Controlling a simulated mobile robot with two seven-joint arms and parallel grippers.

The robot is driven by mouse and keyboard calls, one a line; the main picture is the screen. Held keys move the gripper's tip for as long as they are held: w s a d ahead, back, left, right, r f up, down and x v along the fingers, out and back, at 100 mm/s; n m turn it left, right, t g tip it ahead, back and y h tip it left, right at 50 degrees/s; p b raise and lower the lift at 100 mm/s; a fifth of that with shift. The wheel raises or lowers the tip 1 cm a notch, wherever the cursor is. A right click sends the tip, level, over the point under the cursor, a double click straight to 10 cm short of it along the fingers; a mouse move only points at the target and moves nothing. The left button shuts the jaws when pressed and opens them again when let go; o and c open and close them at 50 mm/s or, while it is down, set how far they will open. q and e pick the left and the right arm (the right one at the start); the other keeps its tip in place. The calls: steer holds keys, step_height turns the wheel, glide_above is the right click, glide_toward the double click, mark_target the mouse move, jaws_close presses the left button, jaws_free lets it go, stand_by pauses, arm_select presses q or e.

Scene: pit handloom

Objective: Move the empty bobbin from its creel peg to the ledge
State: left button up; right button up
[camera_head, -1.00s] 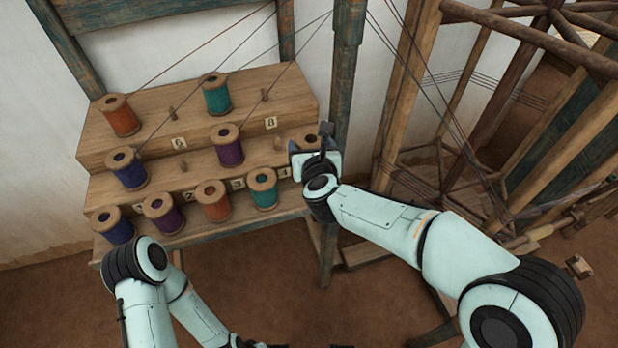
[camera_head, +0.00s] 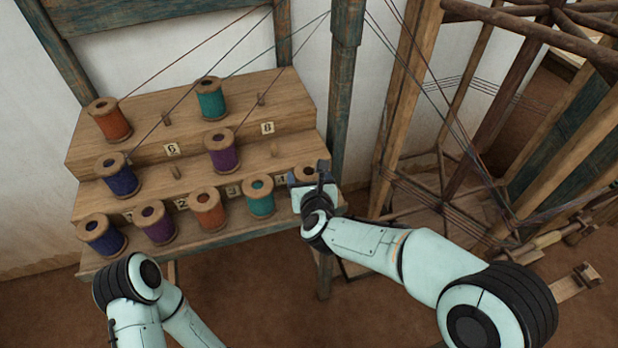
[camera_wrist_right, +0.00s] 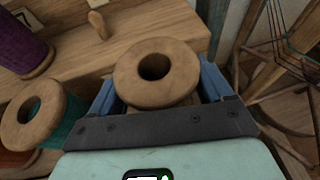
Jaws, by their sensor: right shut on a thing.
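The empty bobbin, bare wood, is between the fingers of my right gripper (camera_head: 312,182), at the right end of the creel's lowest step. Its top flange (camera_head: 304,172) shows in the head view; its lower part is hidden by the gripper. In the right wrist view the bobbin (camera_wrist_right: 182,72) stands between the two blue fingers of my right gripper (camera_wrist_right: 160,90), which is shut on it. The ledge (camera_head: 190,243) is the creel's low front step. I cannot tell whether the bobbin touches it. My left arm is at the lower left; its gripper is out of view.
A teal bobbin (camera_head: 259,203) stands close left of the held one, in a row with orange (camera_head: 208,213), purple (camera_head: 158,224) and blue ones (camera_head: 102,238). Threads run up from bobbins on the higher steps. A blue-green post (camera_head: 342,100) stands behind the right gripper.

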steer(key=shift+f, duration=0.1)
steer(key=o, duration=1)
steer(key=shift+c, duration=0.2)
steer(key=shift+s+r, duration=0.1)
steer(key=shift+r, duration=0.2)
steer(key=v, duration=1.1)
steer(key=shift+s+p, duration=0.3)
steer(key=shift+s, duration=0.05)
steer(key=shift+d, duration=0.1)
